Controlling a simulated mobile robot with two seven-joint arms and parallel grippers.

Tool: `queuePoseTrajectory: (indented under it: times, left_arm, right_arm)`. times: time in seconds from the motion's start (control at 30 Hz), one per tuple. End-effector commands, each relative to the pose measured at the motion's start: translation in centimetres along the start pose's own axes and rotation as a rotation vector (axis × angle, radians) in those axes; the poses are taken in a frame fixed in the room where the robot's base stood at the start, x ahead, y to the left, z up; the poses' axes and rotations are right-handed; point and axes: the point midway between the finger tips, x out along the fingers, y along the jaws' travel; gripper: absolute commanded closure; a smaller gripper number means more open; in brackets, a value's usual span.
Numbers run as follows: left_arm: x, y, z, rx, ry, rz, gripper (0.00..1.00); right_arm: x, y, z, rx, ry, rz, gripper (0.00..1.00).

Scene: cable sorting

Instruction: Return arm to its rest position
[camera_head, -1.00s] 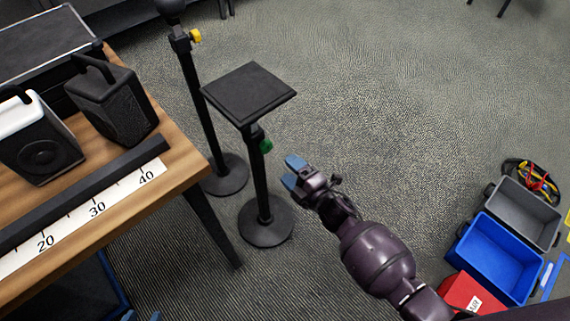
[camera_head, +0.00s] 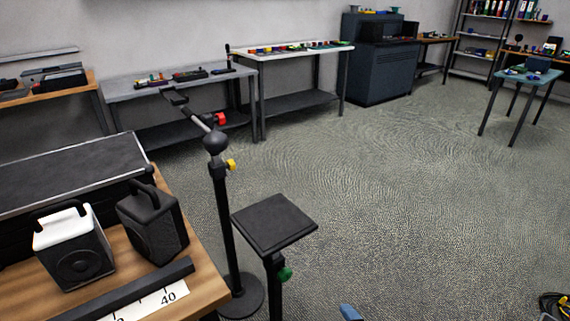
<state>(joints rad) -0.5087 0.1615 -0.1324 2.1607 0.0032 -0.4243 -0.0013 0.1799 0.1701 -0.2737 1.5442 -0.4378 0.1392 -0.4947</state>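Only the blue fingertip end of my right gripper (camera_head: 350,312) shows, at the bottom edge right of the middle. The rest of the gripper and its arm is cut off below the picture. It is over the carpet, to the right of the stand with the square black top (camera_head: 274,223), and apart from it. Whether its fingers are apart or closed cannot be made out. My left gripper is not in view.
A wooden table (camera_head: 205,283) at lower left holds a white-and-black speaker box (camera_head: 72,247), a black one (camera_head: 153,222) and a ruler strip (camera_head: 160,302). A pole stand (camera_head: 222,215) is beside it. Coiled cables (camera_head: 553,305) lie lower right. Open carpet (camera_head: 400,210) fills the middle.

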Motion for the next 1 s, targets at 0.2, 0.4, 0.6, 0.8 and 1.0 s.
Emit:
queuePoseTrajectory:
  times: [0.2,0.4,0.6,0.8,1.0]
  left_arm:
    - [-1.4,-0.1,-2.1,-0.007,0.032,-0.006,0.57]
    - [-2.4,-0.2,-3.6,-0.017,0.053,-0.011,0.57]
    - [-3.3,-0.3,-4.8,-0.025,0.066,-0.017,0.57]
    - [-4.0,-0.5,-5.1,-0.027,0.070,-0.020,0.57]
    - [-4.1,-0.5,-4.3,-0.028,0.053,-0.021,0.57]
  right_arm:
    - [-8.0,2.8,1.1,0.298,-0.194,0.013,0.31]
    - [-15.7,4.2,1.6,0.573,-0.365,0.025,0.31]
    - [-23.3,5.2,1.2,0.830,-0.524,0.043,0.31]
    - [-28.1,5.7,0.6,0.995,-0.626,0.056,0.31]
    - [-29.4,5.6,0.4,1.037,-0.654,0.058,0.31]
